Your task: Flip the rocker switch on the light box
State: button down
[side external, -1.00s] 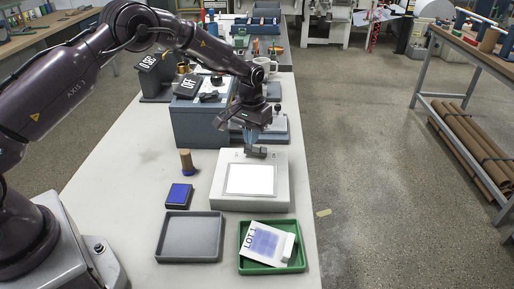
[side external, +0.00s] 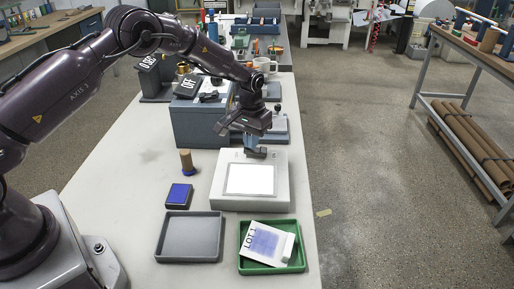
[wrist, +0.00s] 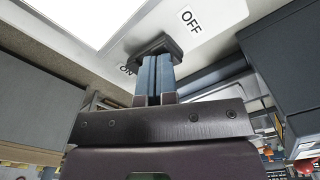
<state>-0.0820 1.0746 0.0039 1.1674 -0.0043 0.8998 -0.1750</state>
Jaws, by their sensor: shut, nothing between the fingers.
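The light box (side external: 217,196) is a pale, low box on the bench with a bright white panel (side external: 250,179) on top. Its dark rocker switch (side external: 257,154) sits at the box's far edge, behind the panel. In the wrist view the switch (wrist: 150,44) lies between the ON label (wrist: 127,70) and the OFF label (wrist: 190,20). My gripper (side external: 250,146) points down at the switch. Its blue fingers (wrist: 153,62) are together and empty, with their tips at the switch. Contact and which way the rocker leans cannot be told.
A wooden-handled stamp (side external: 186,161), blue ink pad (side external: 179,195), grey tray (side external: 163,241) and green tray (side external: 272,270) holding a LOT 1 packet (side external: 268,240) are nearer.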

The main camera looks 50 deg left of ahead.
jog(key=shift+f, duration=0.4)
jog(key=shift+r, duration=3.55)
jog(key=s+d+r+m+t, duration=0.1)
jog(key=s+r+t, duration=0.1)
jog(key=s+r, duration=0.5)
jog(key=s+d+r+m+t, duration=0.1)
jog(key=s+r, duration=0.6)
jog(key=s, duration=0.8)
jog(key=s+d+r+m+t, duration=0.1)
jog(key=s+d+r+t, duration=0.1)
jog(key=s+r, duration=0.5)
jog(key=s, duration=0.4)
jog(key=shift+d+r+t, duration=0.2)
jog(key=shift+r+t, duration=0.05)
jog(key=shift+t, duration=0.05)
